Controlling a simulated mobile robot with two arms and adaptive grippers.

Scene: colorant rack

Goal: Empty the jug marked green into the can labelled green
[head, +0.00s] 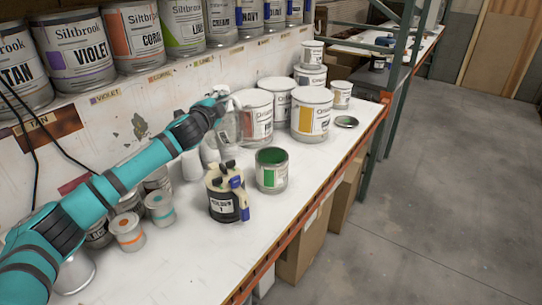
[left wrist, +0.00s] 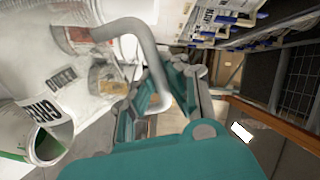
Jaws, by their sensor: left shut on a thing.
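The open can (head: 271,172) with a green label patch and green inside stands on the bench near its front edge. My left gripper (head: 221,99) is above the bench, up and left of that can, and is shut on the handle of a clear jug (head: 231,126). How much is inside the jug is unclear. My right gripper is out of view.
Closed paint cans (head: 311,113) stand behind. Small orange- and teal-banded tubs (head: 127,232) sit under my left arm. A shelf of large cans (head: 80,55) runs behind.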

